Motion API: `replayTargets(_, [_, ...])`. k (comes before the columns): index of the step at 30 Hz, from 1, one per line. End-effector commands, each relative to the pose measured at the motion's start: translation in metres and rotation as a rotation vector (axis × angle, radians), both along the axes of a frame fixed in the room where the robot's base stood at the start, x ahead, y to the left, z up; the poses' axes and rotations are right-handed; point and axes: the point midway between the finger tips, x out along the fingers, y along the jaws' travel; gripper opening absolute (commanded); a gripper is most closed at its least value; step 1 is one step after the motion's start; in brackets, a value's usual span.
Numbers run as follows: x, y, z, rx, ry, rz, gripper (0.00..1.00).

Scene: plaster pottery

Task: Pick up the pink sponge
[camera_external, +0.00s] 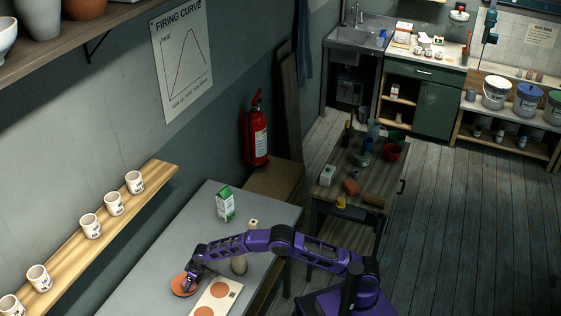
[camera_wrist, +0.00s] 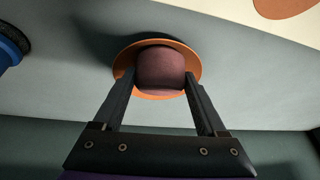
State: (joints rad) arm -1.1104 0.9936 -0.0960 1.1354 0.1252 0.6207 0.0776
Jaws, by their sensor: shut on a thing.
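The pink sponge (camera_wrist: 160,68) looks dull mauve-pink and rounded in the wrist view. It is between the two black fingers of my gripper (camera_wrist: 159,78), which are shut on its sides. An orange round dish (camera_wrist: 125,62) is directly around and beneath it in that view. I cannot tell whether the sponge touches the dish or is a little above it. In the external view my gripper (camera_external: 190,283) is low over the orange dish (camera_external: 178,291) on the grey table, and hides the sponge.
A pale board (camera_external: 232,290) with orange discs lies just right of the dish. A green-and-white carton (camera_external: 225,203) stands farther back on the grey table (camera_external: 150,283). A shelf with several mugs (camera_external: 90,225) runs along the left wall. A blue rounded thing (camera_wrist: 8,48) shows at the wrist view's left edge.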

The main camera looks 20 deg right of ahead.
Motion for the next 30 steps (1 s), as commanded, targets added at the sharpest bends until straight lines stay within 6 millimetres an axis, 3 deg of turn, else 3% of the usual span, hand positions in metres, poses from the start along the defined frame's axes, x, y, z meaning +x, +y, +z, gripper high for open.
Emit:
replayTargets(8, [0.000, 0.001, 0.010, 0.002, 0.000, 0.000, 0.13])
replayTargets(21, [0.001, 0.000, 0.088, 0.003, -0.001, 0.002, 0.13])
replayTargets(25, [0.004, -0.001, 0.089, 0.025, -0.018, 0.044, 0.13])
replayTargets(30, [0.012, -0.001, 0.077, 0.106, -0.076, 0.188, 0.13])
